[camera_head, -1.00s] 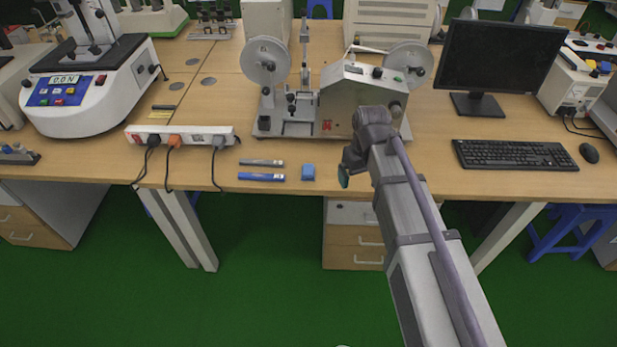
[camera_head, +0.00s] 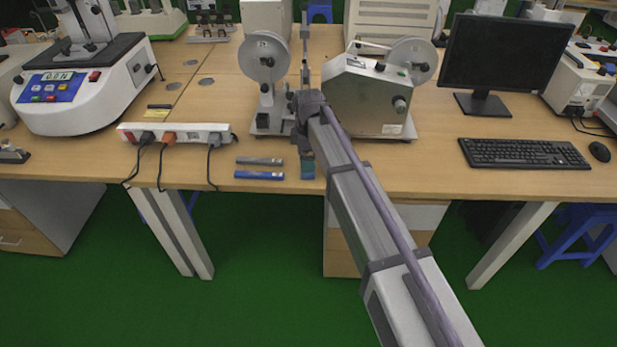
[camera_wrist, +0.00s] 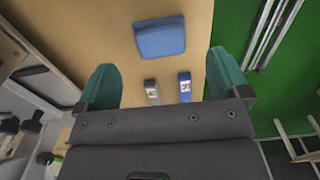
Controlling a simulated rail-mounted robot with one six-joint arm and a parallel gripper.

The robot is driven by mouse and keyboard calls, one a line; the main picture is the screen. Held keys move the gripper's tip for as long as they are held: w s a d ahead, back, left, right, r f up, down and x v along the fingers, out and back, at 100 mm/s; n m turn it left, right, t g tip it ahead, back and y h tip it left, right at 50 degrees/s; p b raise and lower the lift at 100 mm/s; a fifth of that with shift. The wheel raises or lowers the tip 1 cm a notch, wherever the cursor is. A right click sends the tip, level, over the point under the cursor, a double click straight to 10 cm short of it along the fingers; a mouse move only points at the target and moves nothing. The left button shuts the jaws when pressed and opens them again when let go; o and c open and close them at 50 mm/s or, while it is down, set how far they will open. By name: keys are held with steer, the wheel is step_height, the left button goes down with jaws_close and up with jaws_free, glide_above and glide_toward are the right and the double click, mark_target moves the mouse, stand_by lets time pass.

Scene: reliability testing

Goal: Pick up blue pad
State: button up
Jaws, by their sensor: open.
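The blue pad (camera_wrist: 160,37) lies flat on the wooden table in the wrist view. It is a rounded, roughly square block, ahead of and between the lines of my two teal fingertips.
A grey bar (camera_head: 259,161) and a blue bar (camera_head: 259,175) lie just left of my gripper. A power strip (camera_head: 190,133) with cables is farther left. A reel machine (camera_head: 368,98) stands behind; a keyboard (camera_head: 524,153) and monitor (camera_head: 503,66) are right.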

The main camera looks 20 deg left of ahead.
step_height(320, 180, down, 5)
steer(key=b, duration=0.5)
steer(key=shift+f, duration=0.2)
steer(key=shift+r, duration=0.25)
steer(key=shift+c, duration=0.2)
steer(key=c, duration=1)
step_height(320, 180, up, 10)
steer(key=p, duration=1)
steer(key=shift+c, duration=0.2)
steer(key=o, duration=0.5)
steer(key=c, duration=0.4)
steer(key=shift+o, duration=0.2)
steer(key=shift+s, duration=0.1)
